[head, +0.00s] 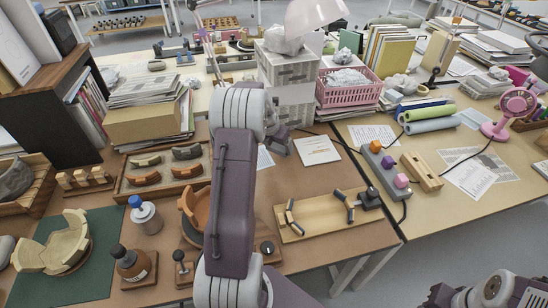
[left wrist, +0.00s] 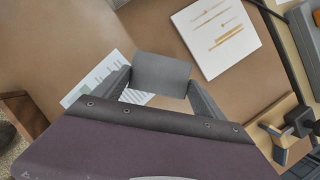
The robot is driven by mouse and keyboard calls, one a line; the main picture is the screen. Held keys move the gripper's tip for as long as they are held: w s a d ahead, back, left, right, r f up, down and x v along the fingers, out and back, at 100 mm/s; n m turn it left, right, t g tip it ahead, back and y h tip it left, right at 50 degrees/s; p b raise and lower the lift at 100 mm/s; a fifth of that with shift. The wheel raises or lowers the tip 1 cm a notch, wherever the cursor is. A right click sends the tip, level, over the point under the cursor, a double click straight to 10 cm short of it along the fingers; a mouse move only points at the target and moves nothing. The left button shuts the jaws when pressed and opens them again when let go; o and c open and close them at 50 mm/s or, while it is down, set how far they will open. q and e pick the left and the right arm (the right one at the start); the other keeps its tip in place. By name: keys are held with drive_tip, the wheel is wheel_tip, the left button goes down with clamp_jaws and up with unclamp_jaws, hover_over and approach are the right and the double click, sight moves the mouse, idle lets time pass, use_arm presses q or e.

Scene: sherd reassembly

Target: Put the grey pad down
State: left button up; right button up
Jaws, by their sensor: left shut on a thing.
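The grey pad (left wrist: 162,72) is a dark grey flat block between the two fingers of my left gripper (left wrist: 160,88) in the left wrist view. The fingers are shut on its two sides. Brown table top shows around it, and I cannot tell how high it is above the table. In the head view my left gripper (head: 279,142) is over the back part of the brown table, partly hidden by my own arm, and I cannot make out the pad there. My right gripper (head: 440,298) is at the bottom right edge, and its fingers are too unclear to read.
A white card with brown drawings (head: 316,150) lies right of the left gripper, and a printed sheet (left wrist: 95,80) lies left of the pad. A wooden tray with dark fittings (head: 325,213) is nearer. Grey boxes (head: 288,68) stand behind. Bare table (left wrist: 60,40) surrounds the sheet.

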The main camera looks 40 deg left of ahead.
sight(272, 151)
use_arm(q)
drive_tip(key=shift+s+a+f, duration=0.2)
drive_tip(key=shift+a+f, duration=0.15)
drive_tip(key=shift+a, duration=0.3)
wheel_tip(272, 151, down, 4)
drive_tip(key=shift+d+f+b, duration=0.1)
drive_tip(key=shift+b, duration=0.7)
